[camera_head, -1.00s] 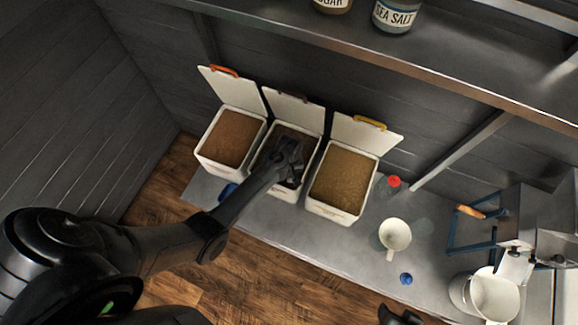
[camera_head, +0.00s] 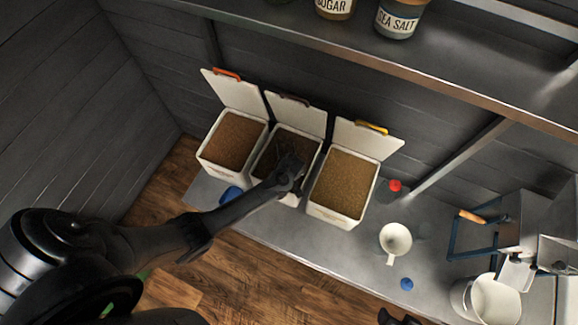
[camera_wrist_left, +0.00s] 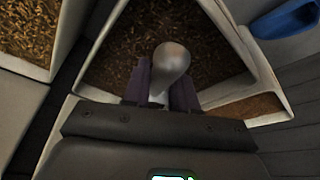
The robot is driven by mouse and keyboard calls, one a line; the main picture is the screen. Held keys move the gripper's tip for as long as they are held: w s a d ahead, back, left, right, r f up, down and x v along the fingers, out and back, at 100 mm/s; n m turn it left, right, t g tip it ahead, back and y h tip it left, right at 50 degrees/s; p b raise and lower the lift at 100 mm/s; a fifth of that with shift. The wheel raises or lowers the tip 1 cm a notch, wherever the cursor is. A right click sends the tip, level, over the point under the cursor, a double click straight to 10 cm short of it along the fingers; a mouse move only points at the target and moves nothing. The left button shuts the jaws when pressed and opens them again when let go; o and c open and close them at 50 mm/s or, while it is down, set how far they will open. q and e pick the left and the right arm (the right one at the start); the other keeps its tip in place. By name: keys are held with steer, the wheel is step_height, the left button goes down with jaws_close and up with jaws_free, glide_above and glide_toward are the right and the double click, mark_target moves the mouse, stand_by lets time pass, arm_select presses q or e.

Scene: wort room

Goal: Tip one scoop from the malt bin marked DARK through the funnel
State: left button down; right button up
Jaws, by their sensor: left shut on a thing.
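Three white open bins stand in a row on the metal counter. The middle bin (camera_head: 302,200) holds the darkest grain (camera_head: 268,158); no label on it is readable from here. My left gripper (camera_head: 288,172) is over the front right part of this bin. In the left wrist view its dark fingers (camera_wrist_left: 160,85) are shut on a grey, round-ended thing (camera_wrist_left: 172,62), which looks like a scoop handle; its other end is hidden. A black part, probably my right gripper (camera_head: 400,319), shows at the bottom edge.
The left bin (camera_head: 214,172) and right bin (camera_head: 335,217) hold browner and lighter grain. A blue scoop-like thing (camera_head: 231,194) lies by the bins. A red-capped bottle (camera_head: 394,186), blue cap (camera_head: 407,284), white bucket (camera_head: 462,297) and metal machine are to the right. A shelf (camera_head: 430,75) overhangs behind.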

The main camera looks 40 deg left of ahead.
arm_select(q)
steer(key=shift+t+y, duration=0.8)
steer(key=shift+s+d+f+p+v, duration=0.1)
steer(key=shift+p+v, duration=0.9)
steer(key=shift+s+d+f+p+v, duration=0.1)
steer(key=shift+s+d+p+v, duration=0.05)
steer(key=shift+p+v, duration=0.85)
steer(key=shift+s+d+f+p+v, duration=0.1)
steer(key=shift+p+v, duration=0.85)
steer(key=shift+p, duration=0.1)
steer(key=shift+s+d+r, duration=0.15)
